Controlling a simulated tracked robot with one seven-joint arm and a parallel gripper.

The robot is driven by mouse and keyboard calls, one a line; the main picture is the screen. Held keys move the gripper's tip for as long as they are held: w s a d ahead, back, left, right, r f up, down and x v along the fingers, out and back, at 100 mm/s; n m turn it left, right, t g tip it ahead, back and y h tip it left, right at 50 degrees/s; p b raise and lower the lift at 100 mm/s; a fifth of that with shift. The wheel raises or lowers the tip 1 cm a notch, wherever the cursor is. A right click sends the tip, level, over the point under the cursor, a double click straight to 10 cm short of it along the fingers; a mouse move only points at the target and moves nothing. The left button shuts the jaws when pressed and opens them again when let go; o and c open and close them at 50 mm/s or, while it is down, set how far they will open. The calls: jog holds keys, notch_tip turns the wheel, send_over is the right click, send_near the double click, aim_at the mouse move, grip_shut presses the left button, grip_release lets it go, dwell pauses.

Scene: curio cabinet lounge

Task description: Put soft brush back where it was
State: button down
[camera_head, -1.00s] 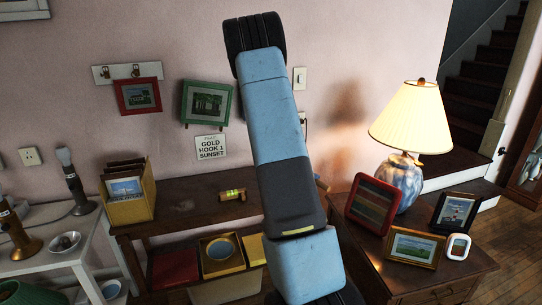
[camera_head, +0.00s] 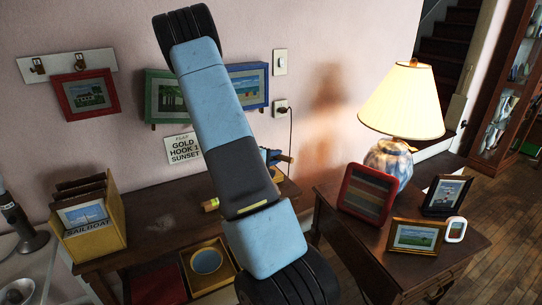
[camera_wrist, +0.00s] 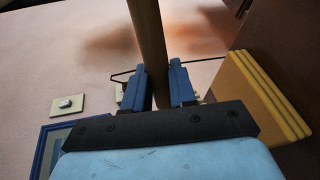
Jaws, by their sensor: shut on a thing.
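My gripper (camera_wrist: 166,85) shows in the wrist view with its two blue fingers closed on a plain brown rod. The rod looks like the soft brush's handle (camera_wrist: 149,40). It runs from between the fingers to the top edge of the picture. No bristles can be made out. In the head view my arm hides most of the gripper. A small blue part beside the arm seems to be its fingers (camera_head: 277,156), above the right end of the dark wooden desk (camera_head: 150,232).
A yellow stepped block (camera_wrist: 262,95) is close at right in the wrist view. A blue picture frame (camera_head: 248,84) and an outlet with a cord (camera_head: 281,107) are on the wall. A lit lamp (camera_head: 402,105) and several frames crowd the right table. A yellow box (camera_head: 95,235) stands on the desk.

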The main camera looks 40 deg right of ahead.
jog(key=shift+f, duration=3.25)
jog(key=shift+f, duration=0.45)
jog(key=c, duration=0.8)
grip_release()
jog(key=shift+c, duration=0.2)
jog(key=shift+a, duration=0.15)
